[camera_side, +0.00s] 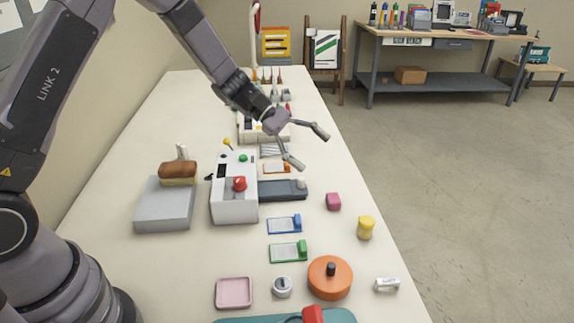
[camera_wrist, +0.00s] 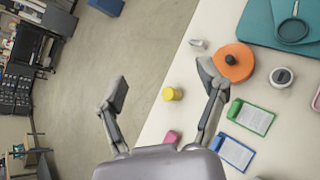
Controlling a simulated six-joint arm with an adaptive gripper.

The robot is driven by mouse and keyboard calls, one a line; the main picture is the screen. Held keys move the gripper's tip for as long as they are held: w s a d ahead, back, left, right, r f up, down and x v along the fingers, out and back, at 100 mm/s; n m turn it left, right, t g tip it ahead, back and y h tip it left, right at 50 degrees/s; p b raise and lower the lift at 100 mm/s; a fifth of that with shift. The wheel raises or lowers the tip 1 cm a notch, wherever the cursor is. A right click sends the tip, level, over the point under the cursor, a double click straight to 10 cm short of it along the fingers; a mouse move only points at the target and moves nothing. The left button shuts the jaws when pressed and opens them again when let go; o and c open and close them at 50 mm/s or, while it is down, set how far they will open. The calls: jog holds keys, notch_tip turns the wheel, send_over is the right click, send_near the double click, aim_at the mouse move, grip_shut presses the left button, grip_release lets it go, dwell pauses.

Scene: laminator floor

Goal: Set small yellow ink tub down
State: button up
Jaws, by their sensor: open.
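The small yellow ink tub (camera_side: 366,227) stands upright on the right part of the white table, near its right edge. It also shows in the wrist view (camera_wrist: 172,94), between my spread fingers and below them, touching neither. My gripper (camera_side: 308,148) is open and empty, raised well above the table and farther back than the tub. In the wrist view my gripper (camera_wrist: 163,88) has its two fingers wide apart.
A pink block (camera_side: 333,201) sits behind and left of the tub. An orange round tub (camera_side: 330,278) with a dark knob and a small white piece (camera_side: 387,284) lie in front. Blue (camera_side: 284,224) and green (camera_side: 288,251) clip cards lie to the left. A white machine (camera_side: 234,200) stands beyond them.

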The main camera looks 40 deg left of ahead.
jog(key=s+a+r+m+g+y, duration=0.1)
jog(key=s+a+r+m+y, duration=0.1)
jog(key=s+r+m, duration=0.45)
jog(key=s+a+r+m+t+y, duration=0.1)
jog(key=s+a+r+m+y, duration=0.1)
jog(key=s+a, duration=0.3)
jog(key=s+a+r+m+t+y, duration=0.2)
jog(key=s+a+r+m+y, duration=0.1)
jog(key=s, duration=0.7)
jog(key=s+a+r+m+t+y, duration=0.1)
jog(key=s+a+r+m+y, duration=0.2)
jog(key=s+a, duration=0.4)
jog(key=shift+s+a+y, duration=0.2)
jog(key=shift+s+y, duration=0.45)
jog(key=shift+y, duration=0.25)
jog(key=shift+r, duration=0.1)
